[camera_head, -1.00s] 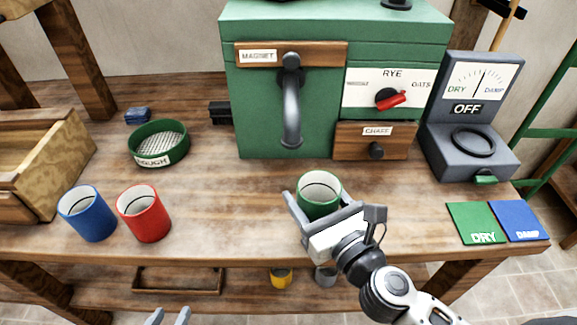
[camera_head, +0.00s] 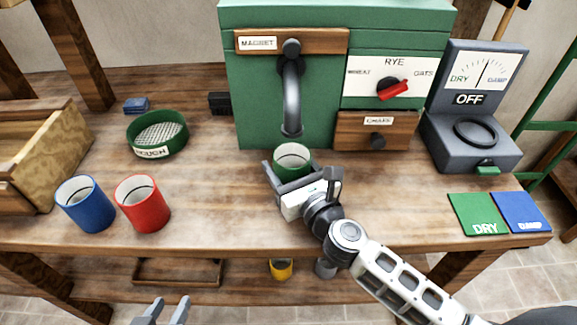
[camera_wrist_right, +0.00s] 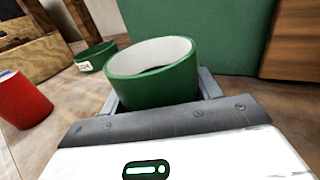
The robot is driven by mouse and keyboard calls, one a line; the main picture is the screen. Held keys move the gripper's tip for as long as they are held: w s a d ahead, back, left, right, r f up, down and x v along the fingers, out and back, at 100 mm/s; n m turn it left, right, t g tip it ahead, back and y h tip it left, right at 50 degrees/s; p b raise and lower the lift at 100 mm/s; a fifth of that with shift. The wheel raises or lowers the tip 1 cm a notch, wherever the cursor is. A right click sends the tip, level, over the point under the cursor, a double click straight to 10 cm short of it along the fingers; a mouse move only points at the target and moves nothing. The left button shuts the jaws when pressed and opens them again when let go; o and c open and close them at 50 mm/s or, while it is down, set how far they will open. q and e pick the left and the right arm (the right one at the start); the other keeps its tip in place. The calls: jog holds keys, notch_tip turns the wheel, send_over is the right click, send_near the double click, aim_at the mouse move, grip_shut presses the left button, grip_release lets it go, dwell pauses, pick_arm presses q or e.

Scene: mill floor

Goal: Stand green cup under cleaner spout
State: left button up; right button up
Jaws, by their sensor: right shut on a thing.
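The green cup (camera_head: 293,161) is upright between the fingers of my right gripper (camera_head: 284,172), which is shut on it. It is just in front of the green cleaner (camera_head: 262,110), near the lower end of the grey spout (camera_head: 291,100). I cannot tell whether its base touches the table. In the right wrist view the green cup (camera_wrist_right: 155,80) shows its white, empty-looking inside, and the spout is out of view. My left gripper (camera_head: 166,308) is open and empty at the bottom edge of the head view, in front of the table.
A blue cup (camera_head: 86,207) and a red cup (camera_head: 144,207) stand at the left of the table (camera_head: 230,215). A green sieve (camera_head: 158,145) is behind them. A grey meter (camera_head: 468,142) stands right of the cleaner, with green and blue cards in front.

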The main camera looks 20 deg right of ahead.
jog(key=shift+f, duration=0.2)
pick_arm(q)
jog(key=shift+s+f, duration=0.15)
jog(key=shift+f, duration=0.1)
pick_arm(e)
jog(key=o, duration=1.2)
jog(key=shift+r, duration=0.25)
jog(key=s+b, duration=0.1)
jog(key=s, duration=0.2)
jog(key=s+d, duration=0.1)
jog(key=s, duration=0.3)
jog(key=s+d+b, duration=0.1)
jog(key=s, duration=0.3)
jog(key=shift+f+b, duration=0.2)
jog(key=shift+b, duration=0.15)
jog(key=shift+s+d+r, duration=0.15)
jog(key=shift+s, duration=0.25)
pick_arm(q)
jog(key=shift+d+f, duration=0.1)
jog(key=shift+f, duration=0.35)
